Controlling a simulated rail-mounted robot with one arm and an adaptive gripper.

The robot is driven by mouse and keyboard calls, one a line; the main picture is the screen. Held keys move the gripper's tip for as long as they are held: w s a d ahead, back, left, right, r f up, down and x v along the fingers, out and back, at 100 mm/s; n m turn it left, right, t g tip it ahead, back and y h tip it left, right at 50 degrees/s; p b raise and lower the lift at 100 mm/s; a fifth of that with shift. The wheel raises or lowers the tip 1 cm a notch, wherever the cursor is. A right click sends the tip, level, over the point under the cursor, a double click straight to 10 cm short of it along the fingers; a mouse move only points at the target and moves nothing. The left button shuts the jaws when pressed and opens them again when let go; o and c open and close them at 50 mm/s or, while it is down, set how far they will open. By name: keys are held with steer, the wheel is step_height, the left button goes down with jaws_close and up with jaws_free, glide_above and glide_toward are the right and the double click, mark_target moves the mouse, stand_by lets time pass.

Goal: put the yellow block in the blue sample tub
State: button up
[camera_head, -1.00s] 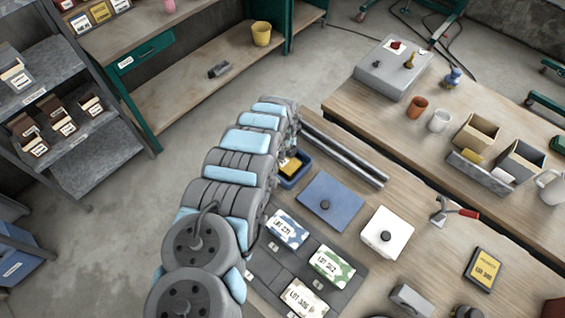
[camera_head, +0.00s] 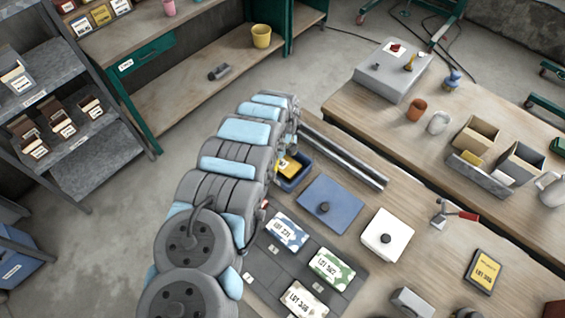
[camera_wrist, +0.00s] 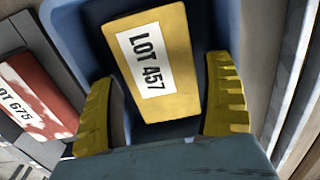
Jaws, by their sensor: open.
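The yellow block, with a white label reading LOT 457, shows in the wrist view (camera_wrist: 172,62). It lies inside the blue sample tub (camera_wrist: 68,38), slightly tilted in the picture. My gripper (camera_wrist: 162,75) is open, with one yellow finger on each side of the block and visible gaps between. In the head view the block (camera_head: 288,166) shows as a yellow patch in the tub (camera_head: 302,180), partly behind my arm.
A red block (camera_wrist: 38,92) labelled LOT 675 lies left of the tub. Dark rails (camera_head: 345,152) run beside the tub. A blue lid (camera_head: 330,200), a white lidded box (camera_head: 387,235) and a grey mat (camera_head: 270,258) with camouflage-patterned blocks lie nearer.

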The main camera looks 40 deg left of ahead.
mark_target(282, 162)
step_height(282, 162, up, 10)
stand_by(0.7)
steer(key=shift+f, duration=0.1)
stand_by(0.4)
